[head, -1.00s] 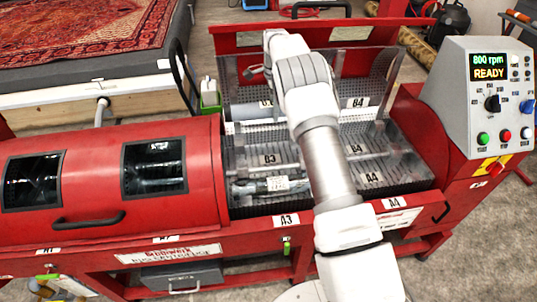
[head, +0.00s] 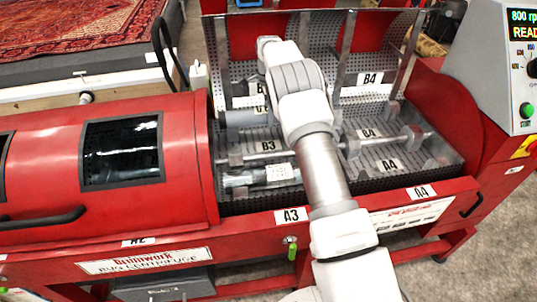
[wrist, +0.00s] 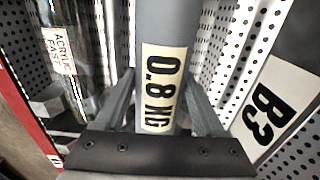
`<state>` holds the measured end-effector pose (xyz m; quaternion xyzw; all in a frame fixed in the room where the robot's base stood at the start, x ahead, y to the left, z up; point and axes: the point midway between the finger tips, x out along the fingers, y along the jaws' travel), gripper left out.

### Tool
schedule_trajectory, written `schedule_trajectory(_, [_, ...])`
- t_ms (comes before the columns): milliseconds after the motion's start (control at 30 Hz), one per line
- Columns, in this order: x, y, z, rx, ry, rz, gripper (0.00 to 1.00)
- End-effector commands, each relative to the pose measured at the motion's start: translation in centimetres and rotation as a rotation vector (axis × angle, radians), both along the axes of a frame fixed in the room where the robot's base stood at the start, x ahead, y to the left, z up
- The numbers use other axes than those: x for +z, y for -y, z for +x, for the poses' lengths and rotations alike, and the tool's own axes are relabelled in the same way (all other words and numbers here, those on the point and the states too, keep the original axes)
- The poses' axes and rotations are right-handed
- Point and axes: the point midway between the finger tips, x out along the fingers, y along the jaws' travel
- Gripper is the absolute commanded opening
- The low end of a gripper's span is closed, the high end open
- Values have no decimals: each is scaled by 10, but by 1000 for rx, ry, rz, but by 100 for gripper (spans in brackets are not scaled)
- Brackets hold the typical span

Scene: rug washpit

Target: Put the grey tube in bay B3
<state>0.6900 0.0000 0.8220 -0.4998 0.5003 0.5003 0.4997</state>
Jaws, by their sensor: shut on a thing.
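The grey tube (wrist: 163,25), with a "0.8 KG" label, lies between the two fingers of my gripper (wrist: 160,100), which is shut on it in the wrist view. In the head view the left part of the grey tube (head: 240,118) shows left of my arm, behind the B3 label; my arm hides the rest and my gripper. Bay B3's label (head: 268,146) is on the perforated drum of the open red machine; the B3 label (wrist: 264,112) also shows right of the tube in the wrist view. I cannot tell whether the tube touches the bay floor.
A clear labelled tube (head: 260,176) lies in the front bay behind the A3 label (head: 291,215); it shows left in the wrist view (wrist: 75,55). A metal shaft (head: 400,140) crosses the drum. The raised perforated lid (head: 370,40) stands behind. The control box (head: 510,60) is at right.

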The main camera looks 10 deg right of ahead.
Motion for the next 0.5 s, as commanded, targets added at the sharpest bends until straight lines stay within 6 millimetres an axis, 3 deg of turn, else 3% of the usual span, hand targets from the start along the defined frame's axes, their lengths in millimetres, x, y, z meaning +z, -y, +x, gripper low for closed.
schedule_trajectory(267, [-18, 0, 1, 0, 4, 0, 0])
schedule_trajectory(500, [-53, 0, 0, 0, 1, 0, 0])
